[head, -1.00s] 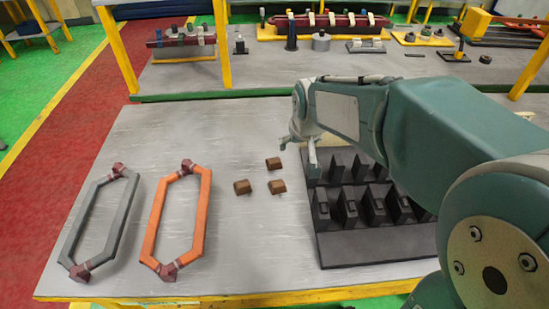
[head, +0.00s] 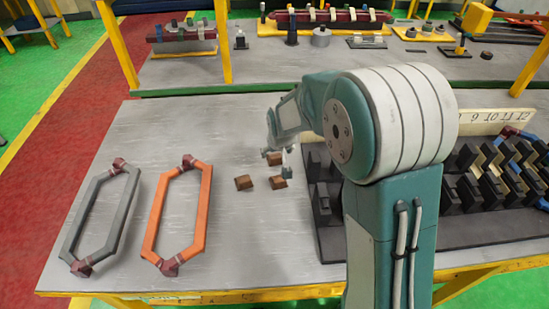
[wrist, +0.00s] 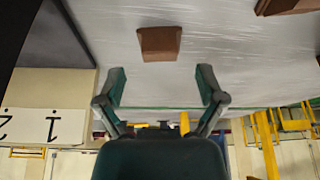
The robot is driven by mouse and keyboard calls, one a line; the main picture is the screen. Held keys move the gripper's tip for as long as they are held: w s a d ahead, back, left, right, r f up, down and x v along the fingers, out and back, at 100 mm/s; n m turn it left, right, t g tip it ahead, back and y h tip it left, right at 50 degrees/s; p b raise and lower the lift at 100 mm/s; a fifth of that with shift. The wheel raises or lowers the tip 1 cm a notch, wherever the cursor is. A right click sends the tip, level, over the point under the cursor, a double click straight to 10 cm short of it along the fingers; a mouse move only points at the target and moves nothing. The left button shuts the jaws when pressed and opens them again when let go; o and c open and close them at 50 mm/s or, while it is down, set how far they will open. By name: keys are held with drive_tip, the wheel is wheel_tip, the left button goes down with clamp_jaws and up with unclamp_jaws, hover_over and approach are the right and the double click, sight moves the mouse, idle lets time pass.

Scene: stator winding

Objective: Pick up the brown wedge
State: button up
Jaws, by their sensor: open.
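Three brown wedges lie on the grey table in the head view: a left one (head: 244,183), a front right one (head: 277,183) and a back one (head: 274,158), which is partly covered by my gripper. My gripper (wrist: 162,85) is open and empty. In the wrist view one brown wedge (wrist: 160,43) lies beyond the fingertips, roughly centred between them and apart from both. A second wedge (wrist: 288,6) is cut off at the upper right corner. In the head view my gripper (head: 283,158) hangs close to the back and front right wedges.
A black rack (head: 335,243) with dark blocks and a numbered strip (head: 490,122) stand right of the wedges. A grey coil (head: 101,217) and an orange coil (head: 203,210) lie to the left. The table between the orange coil and the wedges is clear.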

sight(276, 157)
drive_tip(key=x, duration=0.3)
drive_tip(key=shift+s+f, duration=0.1)
drive_tip(key=shift+f, duration=0.05)
clamp_jaws()
